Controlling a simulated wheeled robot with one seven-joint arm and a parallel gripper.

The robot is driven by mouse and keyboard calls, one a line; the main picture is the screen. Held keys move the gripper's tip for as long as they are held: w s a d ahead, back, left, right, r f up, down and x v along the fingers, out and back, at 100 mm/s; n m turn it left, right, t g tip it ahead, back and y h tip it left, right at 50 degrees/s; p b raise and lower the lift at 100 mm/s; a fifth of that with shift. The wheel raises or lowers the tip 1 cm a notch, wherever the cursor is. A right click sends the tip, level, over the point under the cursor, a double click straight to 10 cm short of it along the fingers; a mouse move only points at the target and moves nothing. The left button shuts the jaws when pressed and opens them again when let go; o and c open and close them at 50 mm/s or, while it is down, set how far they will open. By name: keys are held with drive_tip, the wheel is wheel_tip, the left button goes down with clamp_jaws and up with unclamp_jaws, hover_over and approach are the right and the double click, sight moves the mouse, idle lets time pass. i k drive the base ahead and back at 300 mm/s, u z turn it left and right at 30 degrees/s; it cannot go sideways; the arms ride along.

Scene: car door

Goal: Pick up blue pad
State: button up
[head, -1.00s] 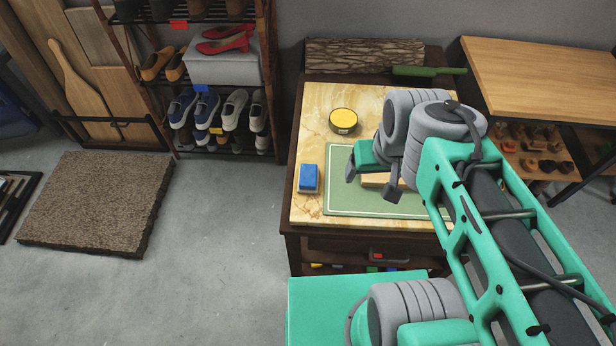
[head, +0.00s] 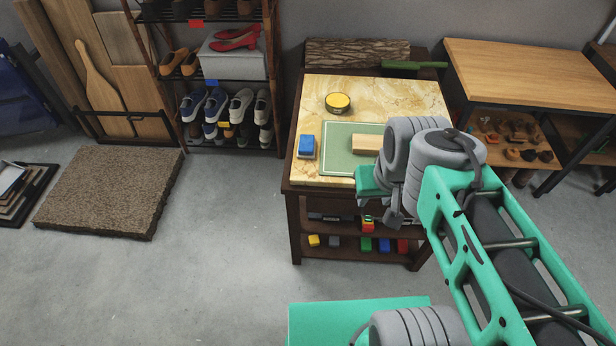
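The blue pad (head: 306,146) is a small block with a blue top and a paler base. It lies on the left side of the marble-patterned table top (head: 312,100), just left of the green mat (head: 335,150). My gripper (head: 378,209) is at the table's front edge, to the right of and nearer than the pad. Its fingers are apart with nothing seen between them, so it looks open and empty. It does not touch the pad.
A wooden block (head: 366,143) lies on the mat, partly hidden by my arm. A round yellow tin (head: 338,102) stands behind. Small coloured blocks (head: 366,243) sit on the lower shelf.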

sight(306, 149)
drive_tip(key=z, duration=0.25)
drive_tip(key=k, duration=0.3)
drive_tip(key=u, duration=1.5)
drive_tip(key=i, duration=0.8)
drive_tip(key=u, duration=0.55)
drive_tip(key=i, duration=0.95)
drive_tip(key=z, duration=0.75)
drive_tip(key=i, duration=0.7)
drive_tip(key=z, duration=1.1)
drive_tip(key=i, duration=0.3)
drive_tip(key=z, duration=0.35)
